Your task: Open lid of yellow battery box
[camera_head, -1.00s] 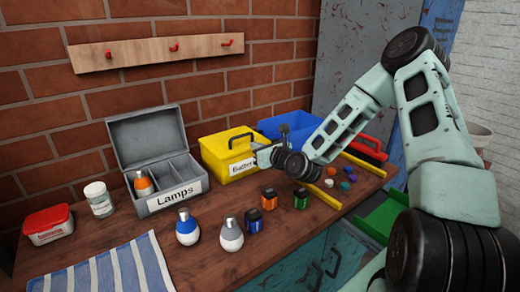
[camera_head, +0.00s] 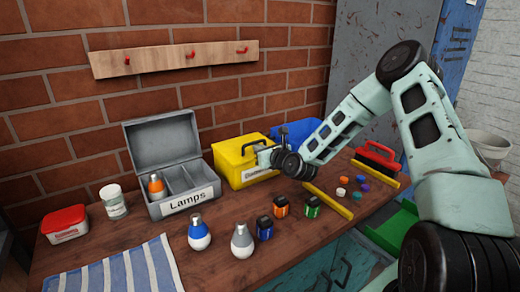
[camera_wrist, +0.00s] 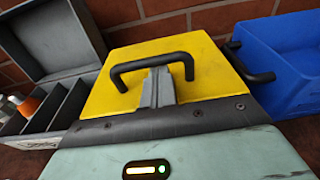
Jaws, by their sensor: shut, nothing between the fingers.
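The yellow battery box (camera_head: 230,155) stands on the bench, its lid down. It has a black handle on top and a white label that my gripper partly hides. In the wrist view the yellow lid (camera_wrist: 200,55) fills the middle, with the black handle (camera_wrist: 150,63) across it. My gripper (camera_head: 262,155) is at the box's front right side, close to the handle. In the wrist view its grey fingers (camera_wrist: 158,88) are together, empty, and overlap the handle's span. I cannot tell whether they touch the handle or lid.
An open grey Lamps box (camera_head: 158,208) stands left of the yellow box, a blue bin (camera_head: 305,128) behind right. Bulbs and small batteries (camera_head: 264,228) lie in front. A red-handled brush (camera_head: 378,158) and yellow strip (camera_head: 330,200) lie right. A striped cloth (camera_head: 120,272) covers the front left.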

